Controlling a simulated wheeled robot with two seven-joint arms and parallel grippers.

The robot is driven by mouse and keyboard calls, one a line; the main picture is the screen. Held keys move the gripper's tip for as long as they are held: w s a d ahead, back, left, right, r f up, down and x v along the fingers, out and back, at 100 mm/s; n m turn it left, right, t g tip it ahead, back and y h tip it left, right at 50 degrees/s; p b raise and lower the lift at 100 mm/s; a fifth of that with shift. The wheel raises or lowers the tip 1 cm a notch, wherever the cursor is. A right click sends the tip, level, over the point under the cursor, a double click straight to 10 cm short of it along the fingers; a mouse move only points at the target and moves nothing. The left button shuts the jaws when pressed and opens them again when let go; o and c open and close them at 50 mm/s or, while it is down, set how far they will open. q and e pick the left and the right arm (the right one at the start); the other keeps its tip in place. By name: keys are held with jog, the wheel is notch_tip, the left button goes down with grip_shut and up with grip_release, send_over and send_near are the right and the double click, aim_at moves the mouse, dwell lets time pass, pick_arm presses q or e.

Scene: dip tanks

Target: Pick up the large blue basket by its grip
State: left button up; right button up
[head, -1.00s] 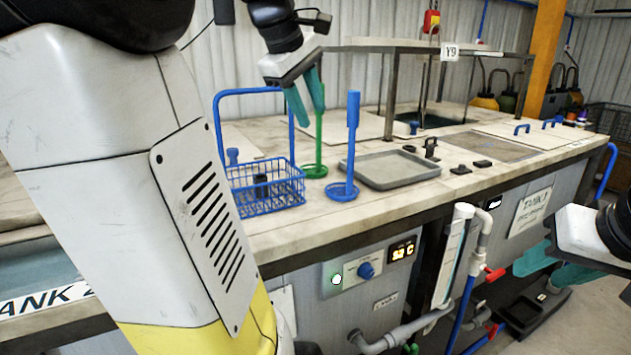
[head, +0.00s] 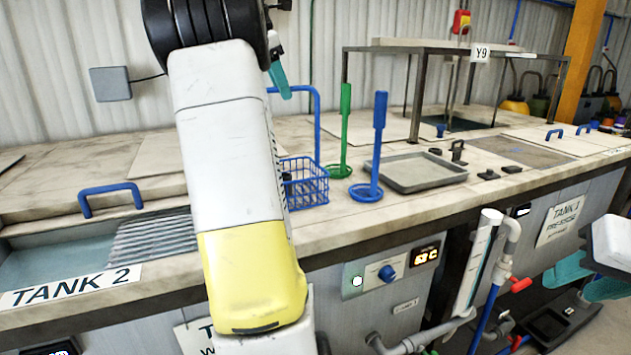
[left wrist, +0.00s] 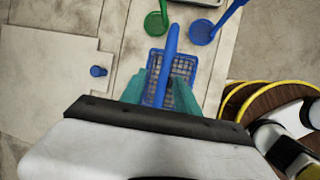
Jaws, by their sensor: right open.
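The large blue basket (head: 308,190) is a wire basket standing on the bench top, partly hidden behind my left arm in the head view. Its tall blue grip (head: 317,125) rises above it. In the left wrist view, the basket (left wrist: 184,66) lies below my left gripper (left wrist: 160,95), and the grip (left wrist: 170,45) runs between the two teal fingers, which look apart. In the head view, one finger of my left gripper (head: 279,80) shows beside the grip's top bar. My right gripper (head: 578,280) is open and empty at the lower right, away from the basket.
A green ring-based stand (head: 344,130) and a blue one (head: 377,150) stand right of the basket, near a grey tray (head: 410,172). Left are the Tank 2 opening (head: 65,262) and a lid with a blue handle (head: 110,190). A raised shelf (head: 440,47) stands behind.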

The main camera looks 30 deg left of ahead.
pick_arm(q)
jog(key=shift+x, duration=2)
jog(key=shift+s+d+f, duration=0.1)
jog(key=shift+f, duration=0.2)
jog(key=shift+c, duration=0.5)
grip_shut()
